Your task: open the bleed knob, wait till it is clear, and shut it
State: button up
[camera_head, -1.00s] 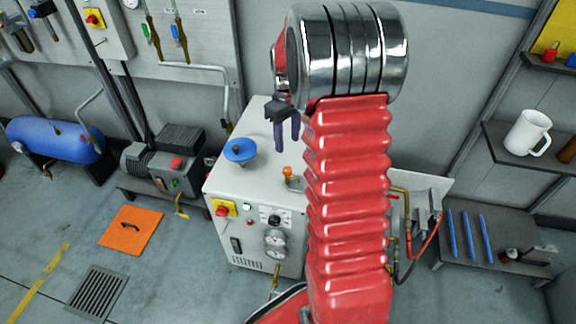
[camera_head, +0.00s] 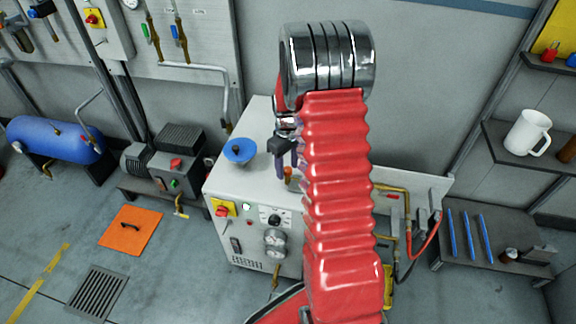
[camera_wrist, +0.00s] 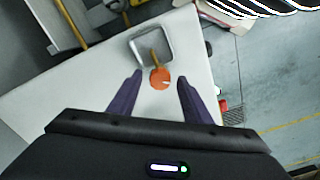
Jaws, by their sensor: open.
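The orange bleed knob (camera_wrist: 160,78) sits on a brass stem on top of the pale cabinet (camera_head: 232,187). In the wrist view it appears between the two purple fingers of my gripper (camera_wrist: 159,76), with a gap on each side. A square, grey-rimmed cup or tray (camera_wrist: 136,48) lies just beyond it under the stem; its contents cannot be made out. In the head view my gripper (camera_head: 285,164) is open above the cabinet top, and the knob (camera_head: 288,173) shows just below the fingers, partly hidden. I cannot tell the exact height between them.
A blue funnel-like cap (camera_head: 240,151) stands on the cabinet top left of my gripper. A shelf with a white mug (camera_head: 527,132) is at right. My red arm hides the cabinet's right side.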

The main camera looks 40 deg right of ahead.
jog(key=shift+c, duration=0.3)
jog(key=c, duration=0.9)
jog(key=shift+d, duration=0.2)
jog(key=shift+c, duration=0.6)
jog(key=shift+a, duration=0.15)
